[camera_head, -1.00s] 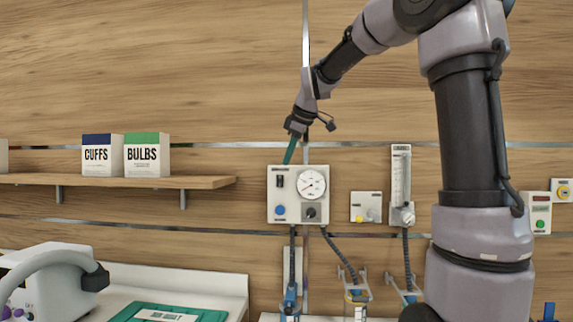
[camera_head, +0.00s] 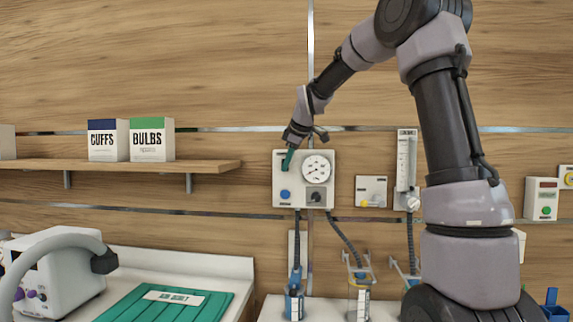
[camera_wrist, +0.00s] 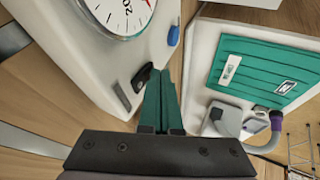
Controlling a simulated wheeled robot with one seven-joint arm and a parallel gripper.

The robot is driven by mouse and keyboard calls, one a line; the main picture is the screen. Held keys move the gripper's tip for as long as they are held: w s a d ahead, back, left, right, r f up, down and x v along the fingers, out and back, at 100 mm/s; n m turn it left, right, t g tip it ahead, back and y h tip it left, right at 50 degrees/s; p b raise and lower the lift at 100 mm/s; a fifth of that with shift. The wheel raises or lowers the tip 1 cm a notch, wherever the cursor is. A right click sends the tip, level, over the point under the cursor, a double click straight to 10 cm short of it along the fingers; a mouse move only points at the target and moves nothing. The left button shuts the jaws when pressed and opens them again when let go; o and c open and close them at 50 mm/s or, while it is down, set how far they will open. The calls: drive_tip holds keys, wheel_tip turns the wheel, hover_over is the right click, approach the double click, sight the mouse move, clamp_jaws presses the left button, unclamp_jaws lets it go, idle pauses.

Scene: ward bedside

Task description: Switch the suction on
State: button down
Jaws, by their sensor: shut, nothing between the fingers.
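In the wrist view the black switch (camera_wrist: 144,76) shows right beside the fingertips (camera_wrist: 161,76). I cannot tell whether they touch it, or which way it is set. The gauge (camera_wrist: 122,12) is partly cut off.
A yellow-knobbed outlet (camera_head: 371,191) and a flowmeter (camera_head: 404,165) are on the wall to the right. Hoses and jars hang below. A shelf (camera_head: 130,167) with boxes is left. A green folded cloth (camera_head: 165,303) and a white device (camera_head: 60,275) lie lower left.

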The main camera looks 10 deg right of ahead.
drive_tip(key=shift+w+f, duration=0.15)
drive_tip(key=shift+w, duration=0.1)
drive_tip(key=shift+d+r, duration=0.1)
drive_tip(key=shift+r, duration=0.85)
